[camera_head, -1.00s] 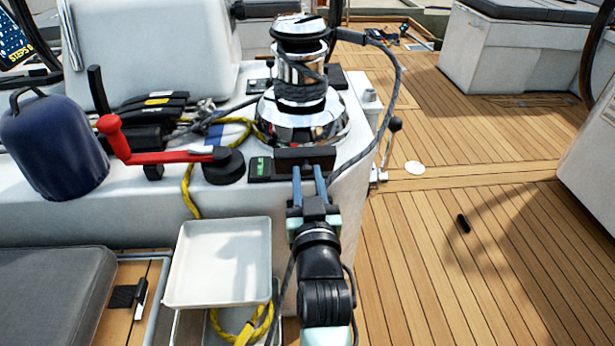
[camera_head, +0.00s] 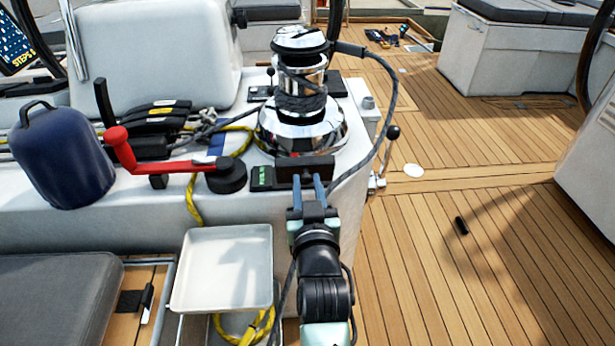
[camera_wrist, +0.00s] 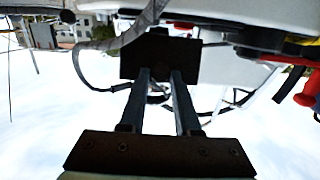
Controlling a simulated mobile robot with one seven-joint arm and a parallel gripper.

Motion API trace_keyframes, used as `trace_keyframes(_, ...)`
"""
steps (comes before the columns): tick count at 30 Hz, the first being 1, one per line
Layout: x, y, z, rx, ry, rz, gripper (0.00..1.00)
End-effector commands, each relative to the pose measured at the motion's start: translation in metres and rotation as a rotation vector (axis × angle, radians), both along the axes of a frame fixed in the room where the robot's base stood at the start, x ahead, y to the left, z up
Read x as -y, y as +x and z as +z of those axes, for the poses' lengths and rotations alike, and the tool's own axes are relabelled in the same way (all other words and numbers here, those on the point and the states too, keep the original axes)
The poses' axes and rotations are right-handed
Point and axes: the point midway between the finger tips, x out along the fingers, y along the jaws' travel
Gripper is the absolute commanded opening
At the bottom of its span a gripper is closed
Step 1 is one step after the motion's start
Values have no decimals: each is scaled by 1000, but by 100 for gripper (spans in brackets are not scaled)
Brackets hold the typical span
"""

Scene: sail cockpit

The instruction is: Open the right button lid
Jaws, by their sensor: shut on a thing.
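The right button lid (camera_head: 304,168) is a dark rectangular plate at the console's front edge, just below the chrome winch. It looks tilted up, with its broad face towards me. My gripper (camera_head: 309,180) reaches up to it from below, and its two blue-grey fingers meet the lid's lower part with a gap between them. In the wrist view the fingers (camera_wrist: 160,72) end at the dark lid (camera_wrist: 160,45), which hides their tips. The gripper is shut on the lid. Any button behind the lid is hidden. A black button unit with a green label (camera_head: 262,178) sits just left.
The chrome winch (camera_head: 302,125) with grey rope stands close behind the lid. A red-handled winch crank (camera_head: 165,166) lies to the left. A white tray (camera_head: 225,268) is below left. The wooden deck (camera_head: 430,250) to the right is mostly clear.

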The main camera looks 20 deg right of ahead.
Motion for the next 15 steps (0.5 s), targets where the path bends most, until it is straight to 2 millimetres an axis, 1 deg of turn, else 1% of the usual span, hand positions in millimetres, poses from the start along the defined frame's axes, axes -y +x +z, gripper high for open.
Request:
trace_keyframes(1,0,1,9,-21,6,0,0)
trace_keyframes(4,1,3,12,-60,16,-1,0)
trace_keyframes(8,2,6,14,-106,29,-1,0)
trace_keyframes(15,2,8,10,-146,42,-1,0)
